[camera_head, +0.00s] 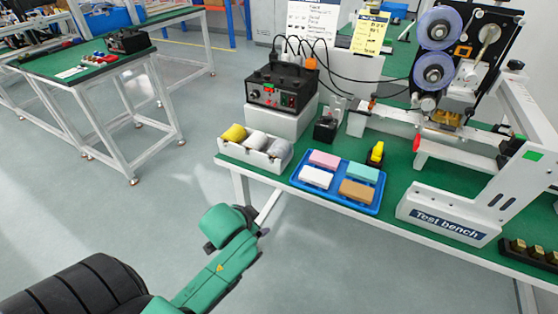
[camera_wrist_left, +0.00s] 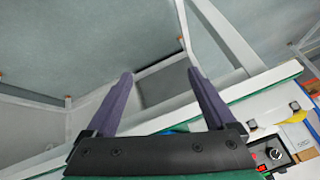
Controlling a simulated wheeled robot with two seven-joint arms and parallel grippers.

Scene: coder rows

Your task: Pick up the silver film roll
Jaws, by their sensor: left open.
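A white box (camera_head: 262,160) at the left end of the test bench holds a yellow roll (camera_head: 233,133), a white roll (camera_head: 256,140) and a greyer roll (camera_head: 279,149). The greyer roll at the right looks like the silver film roll. My left gripper (camera_head: 237,240) is in front of the bench edge, nearer to me than the box and apart from it. In the left wrist view its two fingers (camera_wrist_left: 163,95) are wide apart with nothing between them. A yellow roll (camera_wrist_left: 296,116) shows there at the right edge. My right gripper is not in view.
A blue tray (camera_head: 330,205) with several coloured blocks lies right of the box. A black device (camera_head: 282,85) with cables stands behind the box. A reel machine (camera_head: 455,60) and a white Test bench frame (camera_head: 445,215) are at the right.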

